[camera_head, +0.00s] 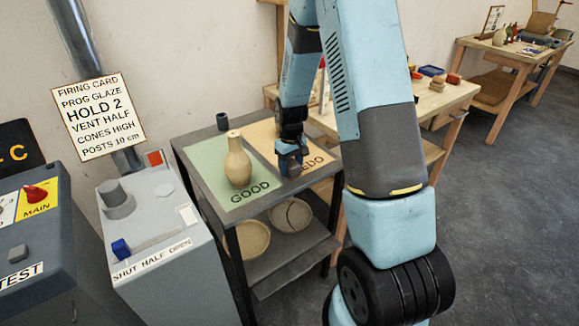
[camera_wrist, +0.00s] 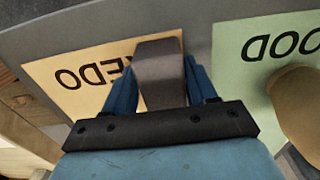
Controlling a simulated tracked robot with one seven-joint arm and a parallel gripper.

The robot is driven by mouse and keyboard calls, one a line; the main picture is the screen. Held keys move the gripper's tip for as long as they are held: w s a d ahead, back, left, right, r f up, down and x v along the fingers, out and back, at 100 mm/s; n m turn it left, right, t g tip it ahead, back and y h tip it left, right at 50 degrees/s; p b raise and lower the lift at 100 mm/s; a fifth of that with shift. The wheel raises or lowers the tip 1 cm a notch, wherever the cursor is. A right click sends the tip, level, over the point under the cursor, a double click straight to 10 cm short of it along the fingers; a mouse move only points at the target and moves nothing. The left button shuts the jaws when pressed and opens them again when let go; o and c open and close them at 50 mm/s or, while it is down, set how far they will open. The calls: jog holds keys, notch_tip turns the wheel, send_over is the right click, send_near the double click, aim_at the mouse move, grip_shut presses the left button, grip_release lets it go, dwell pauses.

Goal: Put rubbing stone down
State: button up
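My gripper (camera_head: 290,158) is low over the orange REDO mat (camera_head: 262,132), near its edge with the green GOOD mat (camera_head: 207,165). In the wrist view, the gripper (camera_wrist: 161,90) has its blue fingers on both sides of a grey-brown block, the rubbing stone (camera_wrist: 157,62), and is shut on it. The stone covers part of the REDO lettering. I cannot tell whether its underside touches the mat. A tan vase (camera_head: 238,163) stands upright on the GOOD mat, left of my gripper; part of it shows at the right of the wrist view (camera_wrist: 298,105).
A small dark cup (camera_head: 222,121) stands at the cart's back left corner. Bowls (camera_head: 291,216) sit on the shelf below. A grey control box (camera_head: 165,245) is at the left. A wooden bench (camera_head: 455,97) with small items is behind my arm.

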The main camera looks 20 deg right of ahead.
jog(key=shift+s+a+f, duration=0.3)
jog(key=shift+s+f, duration=0.1)
jog(key=shift+r, duration=0.1)
jog(key=shift+w+r, duration=0.1)
jog(key=shift+r, duration=0.1)
notch_tip(320, 180, up, 13)
notch_tip(320, 180, up, 9)
jog(key=t, duration=0.1)
send_over(290, 161)
jog(key=s, duration=0.5)
jog(key=s+r+m+t, duration=0.1)
jog(key=s+r+t, duration=0.1)
jog(key=s+r, duration=0.4)
jog(key=s+r+m+t, duration=0.2)
jog(key=s+r, duration=0.4)
jog(key=s, duration=1.1)
jog(key=shift+s+a+r+m, duration=0.25)
jog(key=shift+s+r+m, duration=0.05)
jog(key=shift+r, duration=0.05)
jog(key=shift+c, duration=0.2)
